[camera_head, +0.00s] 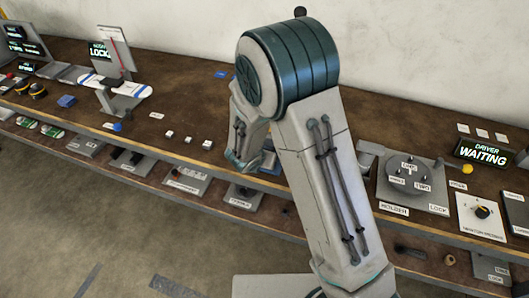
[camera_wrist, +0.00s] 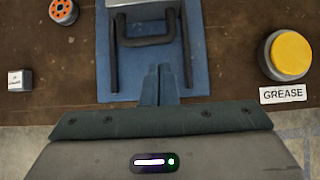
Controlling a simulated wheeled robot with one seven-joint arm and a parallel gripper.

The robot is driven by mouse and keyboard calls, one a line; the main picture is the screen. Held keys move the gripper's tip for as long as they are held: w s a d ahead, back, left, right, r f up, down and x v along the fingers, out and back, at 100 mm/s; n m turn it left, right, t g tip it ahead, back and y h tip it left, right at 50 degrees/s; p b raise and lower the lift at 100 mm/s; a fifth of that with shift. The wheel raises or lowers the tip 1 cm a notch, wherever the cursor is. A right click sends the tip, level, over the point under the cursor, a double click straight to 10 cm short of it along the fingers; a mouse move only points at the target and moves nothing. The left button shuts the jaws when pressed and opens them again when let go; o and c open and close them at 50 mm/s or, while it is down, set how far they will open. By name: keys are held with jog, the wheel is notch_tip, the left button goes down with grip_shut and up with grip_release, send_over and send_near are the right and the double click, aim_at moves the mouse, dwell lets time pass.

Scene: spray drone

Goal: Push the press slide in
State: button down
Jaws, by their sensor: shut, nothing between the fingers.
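In the wrist view, a dark U-shaped handle (camera_wrist: 147,40) shows between two dark rails on a blue mat (camera_wrist: 130,90). It joins a grey block (camera_wrist: 140,3) cut off by the top edge. This looks like the press slide, though I cannot read a label on it. My gripper (camera_wrist: 158,72) has its fingers shut together with nothing between them. They point at the handle from the near side, over the mat between the rails, and appear apart from it. In the head view my arm hides the fingertips and most of the press.
A yellow button (camera_wrist: 290,52) with a GREASE label stands right of the mat. An orange round part (camera_wrist: 63,11) and a small pale cube (camera_wrist: 19,79) lie left. In the head view, a holder plate (camera_head: 425,188) and a WAITING display (camera_head: 482,153) stand right of my arm.

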jog(key=shift+w+d+f, duration=0.1)
jog(key=shift+w+d, duration=0.1)
jog(key=shift+w, duration=0.3)
jog(key=shift+w+d+f, duration=0.1)
jog(key=shift+w+d, duration=0.1)
jog(key=shift+w, duration=0.3)
jog(key=w+d, duration=0.1)
jog(key=w, duration=0.4)
jog(key=w+d, duration=0.1)
jog(key=w, duration=0.1)
jog(key=shift+w+d+r, duration=0.1)
jog(key=shift+w+d, duration=0.1)
jog(key=shift+d, duration=0.15)
